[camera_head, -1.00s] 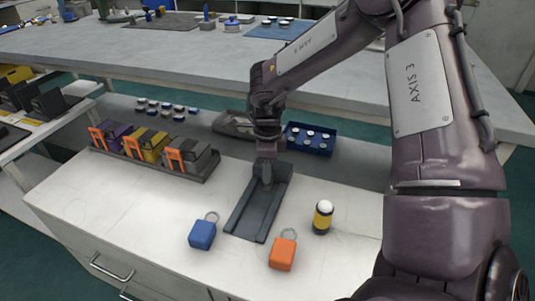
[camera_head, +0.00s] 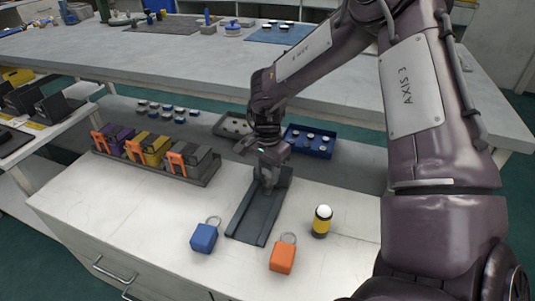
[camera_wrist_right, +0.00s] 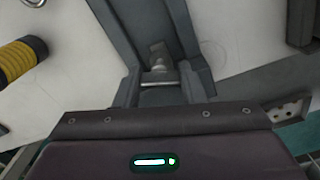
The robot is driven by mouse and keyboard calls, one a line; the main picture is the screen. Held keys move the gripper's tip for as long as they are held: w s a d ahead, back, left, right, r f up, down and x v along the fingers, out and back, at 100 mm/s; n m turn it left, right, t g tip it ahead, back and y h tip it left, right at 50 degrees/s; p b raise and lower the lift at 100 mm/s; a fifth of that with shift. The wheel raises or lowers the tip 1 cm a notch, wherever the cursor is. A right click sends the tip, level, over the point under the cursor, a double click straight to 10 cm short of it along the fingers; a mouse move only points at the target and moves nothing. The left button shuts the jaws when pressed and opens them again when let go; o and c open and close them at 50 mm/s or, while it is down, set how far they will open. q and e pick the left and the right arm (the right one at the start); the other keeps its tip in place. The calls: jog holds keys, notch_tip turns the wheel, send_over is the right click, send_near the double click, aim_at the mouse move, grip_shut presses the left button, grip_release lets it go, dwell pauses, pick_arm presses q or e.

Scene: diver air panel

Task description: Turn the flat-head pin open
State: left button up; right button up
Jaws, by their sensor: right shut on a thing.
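A dark grey panel (camera_head: 250,218) with raised side edges lies on the white bench top. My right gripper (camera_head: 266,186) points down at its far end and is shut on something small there. In the right wrist view, a small metal pin (camera_wrist_right: 158,62) shows between the gripper's fingers (camera_wrist_right: 160,80), close to the dark grey panel (camera_wrist_right: 140,20). The fingers hide much of the pin, so I cannot tell how far it is turned. My left gripper is not in view.
A blue padlock (camera_head: 204,238), an orange padlock (camera_head: 283,258) and a yellow-black cylinder with a white top (camera_head: 322,222) stand near the panel. A rack (camera_head: 205,180) of coloured units with orange levers is at left. A blue tray (camera_head: 310,142) lies behind.

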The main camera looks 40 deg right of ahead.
jog(key=n, duration=0.2)
jog(key=shift+s+a+f+n, duration=0.1)
jog(key=shift+s+f+n, duration=0.1)
jog(key=shift+s+n, duration=0.1)
jog(key=shift+n, duration=0.6)
jog(key=o, duration=1)
jog(key=shift+w, duration=0.2)
jog(key=shift+r, duration=0.1)
